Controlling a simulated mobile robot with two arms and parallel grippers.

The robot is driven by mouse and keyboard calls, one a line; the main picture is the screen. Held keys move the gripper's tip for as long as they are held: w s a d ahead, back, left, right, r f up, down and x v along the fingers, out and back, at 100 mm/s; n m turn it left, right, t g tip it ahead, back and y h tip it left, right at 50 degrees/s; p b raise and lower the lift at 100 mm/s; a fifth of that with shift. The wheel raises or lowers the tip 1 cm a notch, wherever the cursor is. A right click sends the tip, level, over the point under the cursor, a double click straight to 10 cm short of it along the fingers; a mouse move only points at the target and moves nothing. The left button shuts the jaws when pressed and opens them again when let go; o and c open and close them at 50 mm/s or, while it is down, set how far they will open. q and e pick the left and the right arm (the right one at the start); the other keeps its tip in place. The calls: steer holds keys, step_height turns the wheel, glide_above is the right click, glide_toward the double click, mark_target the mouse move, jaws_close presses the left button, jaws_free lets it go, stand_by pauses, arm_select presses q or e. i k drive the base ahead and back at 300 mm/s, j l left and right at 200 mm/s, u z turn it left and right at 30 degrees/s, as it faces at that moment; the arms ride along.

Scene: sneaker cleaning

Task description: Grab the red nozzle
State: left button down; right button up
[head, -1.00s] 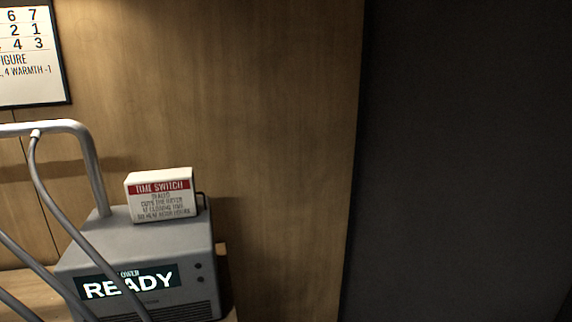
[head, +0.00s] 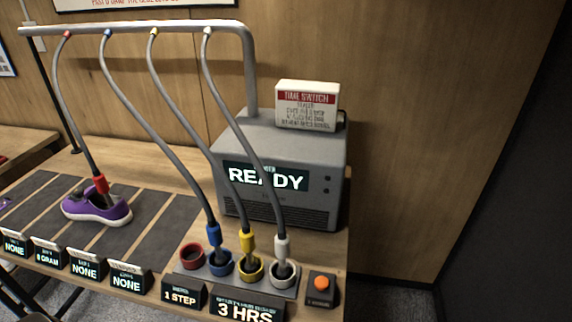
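The red nozzle (head: 101,185) hangs at the end of a grey hose from the left of the overhead rail. Its lower end is in the opening of a purple sneaker (head: 97,210) on the dark mat at the left; I cannot tell whether it touches the shoe. The red holder cup (head: 192,257) is empty. The blue nozzle (head: 214,235), yellow nozzle (head: 248,242) and white nozzle (head: 282,247) stand in cups of their own colours. Neither of my grippers is in view.
A grey machine (head: 280,205) reading "READY" stands behind the cups, with a time switch box (head: 307,106) on top. The metal rail (head: 140,28) and hanging hoses cross above the table. Small display signs (head: 126,281) line the front edge. An orange button (head: 321,283) is at the right.

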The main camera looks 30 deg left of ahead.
mark_target(99, 178)
steer(key=u, duration=2.1)
